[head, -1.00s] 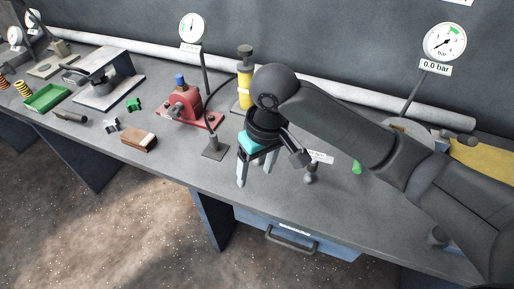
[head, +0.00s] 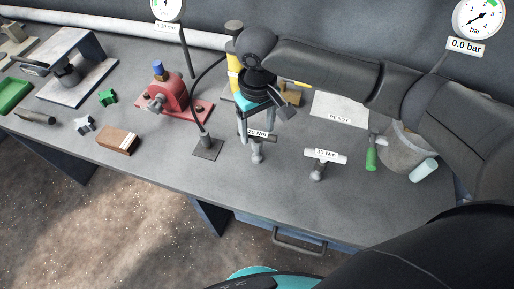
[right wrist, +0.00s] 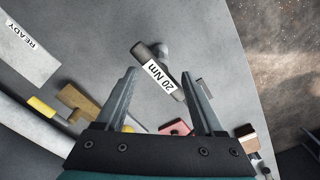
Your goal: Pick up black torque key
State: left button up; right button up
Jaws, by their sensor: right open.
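A T-shaped torque key labelled 20 Nm (head: 257,153) stands on the bench, its handle partly hidden behind my right gripper's fingers in the head view. In the right wrist view its dark grey bar with a white label (right wrist: 158,74) lies across the space just past the fingertips. My right gripper (head: 257,132) is open and empty, pointing down at this key; the right wrist view shows the spread fingers (right wrist: 159,76). Which key counts as black is hard to tell. My left gripper is not in view.
A small post on a square base (head: 207,147) and a red pump-like device (head: 172,95) stand left of the gripper. A yellow bottle (head: 233,72) is behind it. A READY plate (head: 338,105), a green handle (head: 371,158) and a grey bucket (head: 405,150) are to the right.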

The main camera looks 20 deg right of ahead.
aim_at(258, 142)
jog(key=shift+f, duration=1.05)
jog(key=f, duration=0.3)
jog(key=shift+s+f+b, duration=0.2)
jog(key=shift+f+b, duration=0.15)
jog(key=shift+f, duration=0.45)
jog(key=shift+c, duration=0.4)
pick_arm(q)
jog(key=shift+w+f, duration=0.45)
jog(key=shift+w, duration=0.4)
pick_arm(e)
grip_shut()
